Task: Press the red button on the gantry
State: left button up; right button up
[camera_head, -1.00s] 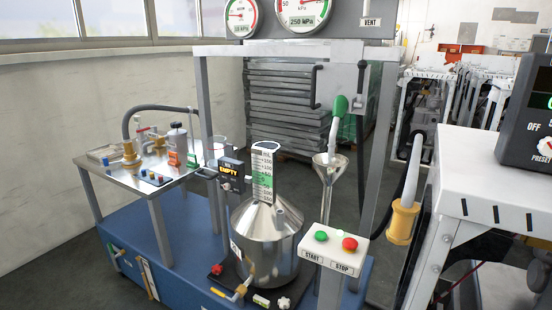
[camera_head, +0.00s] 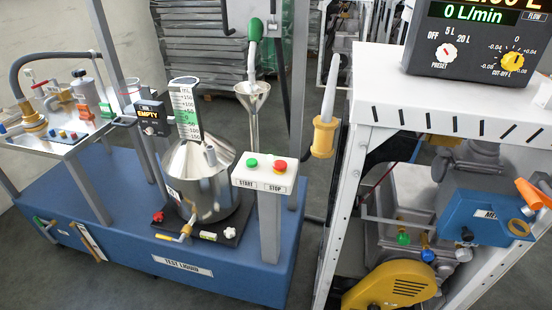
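The red button (camera_head: 280,166) sits on the right side of a white control box (camera_head: 264,178), above the label STOP. A green button (camera_head: 251,163) sits beside it above START. The box stands on a grey post (camera_head: 269,230) at the front edge of the blue platform, beside the frame that carries the nozzle. Neither of my grippers shows in the head view, so I cannot see whether they are open or shut.
A metal vessel (camera_head: 196,185) with a scale stands left of the box. A funnel (camera_head: 253,97) hangs behind it. A white bench (camera_head: 372,90) with a flow display (camera_head: 475,50) stands right.

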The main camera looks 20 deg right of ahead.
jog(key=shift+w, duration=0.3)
